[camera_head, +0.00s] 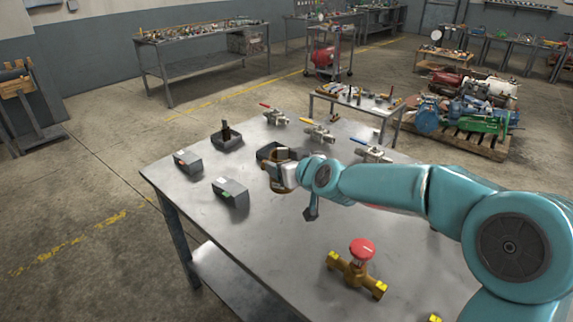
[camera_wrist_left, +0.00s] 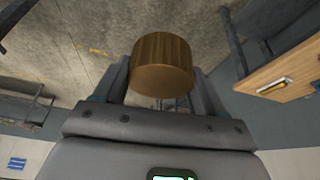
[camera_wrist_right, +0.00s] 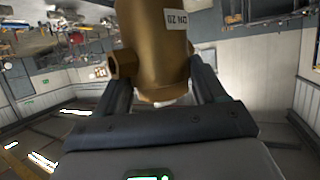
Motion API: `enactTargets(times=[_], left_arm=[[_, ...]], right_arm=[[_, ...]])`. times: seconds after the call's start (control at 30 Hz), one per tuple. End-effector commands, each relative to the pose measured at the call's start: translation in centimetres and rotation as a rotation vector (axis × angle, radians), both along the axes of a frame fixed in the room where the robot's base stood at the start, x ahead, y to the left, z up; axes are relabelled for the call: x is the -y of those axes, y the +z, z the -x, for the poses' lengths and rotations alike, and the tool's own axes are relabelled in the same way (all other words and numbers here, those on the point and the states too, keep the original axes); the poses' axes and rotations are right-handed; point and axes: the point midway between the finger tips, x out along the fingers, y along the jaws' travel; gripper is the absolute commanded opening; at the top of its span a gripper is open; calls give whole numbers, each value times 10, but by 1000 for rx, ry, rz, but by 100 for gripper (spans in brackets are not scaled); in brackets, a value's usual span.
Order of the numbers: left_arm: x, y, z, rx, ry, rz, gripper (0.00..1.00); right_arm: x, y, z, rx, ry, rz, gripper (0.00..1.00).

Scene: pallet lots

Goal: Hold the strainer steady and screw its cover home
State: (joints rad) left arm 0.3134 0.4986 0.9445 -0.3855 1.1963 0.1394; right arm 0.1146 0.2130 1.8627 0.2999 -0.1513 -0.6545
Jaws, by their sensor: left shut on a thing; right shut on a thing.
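In the left wrist view, my left gripper (camera_wrist_left: 157,88) is shut on a round, ribbed brass-brown cover (camera_wrist_left: 162,62). In the right wrist view, my right gripper (camera_wrist_right: 158,90) is shut on the brass strainer (camera_wrist_right: 155,45). The strainer has a side port and a white label reading DN 20. In the head view, a teal arm reaches in from the right, and its gripper (camera_head: 285,175) is over the middle of the table, with a bit of brass-brown at its tip. My left arm is not clear there. I cannot tell whether cover and strainer touch.
The steel table (camera_head: 270,255) holds two grey boxes (camera_head: 188,161) (camera_head: 231,191), a dark tray (camera_head: 227,142), another dark tray (camera_head: 268,150) behind the gripper, several lever valves (camera_head: 318,134) and a brass valve with a red handwheel (camera_head: 357,268). The front left of the tabletop is clear.

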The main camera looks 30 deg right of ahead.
Motion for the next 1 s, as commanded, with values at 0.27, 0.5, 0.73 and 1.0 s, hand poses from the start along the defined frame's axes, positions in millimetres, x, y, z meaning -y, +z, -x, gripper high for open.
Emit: enactTargets(times=[0.27,0.5,0.73,1.0], left_arm=[[1,1,0,1,-2,0,37],[34,20,-14,4,-67,0,37],[102,12,-12,-3,-214,1,37],[205,-39,11,-3,-421,1,37]], right_arm=[[0,2,0,6,-1,2,12],[-15,-9,-4,2,28,2,12],[-55,-63,4,-3,100,0,12],[-104,-143,34,-5,137,-2,12]])
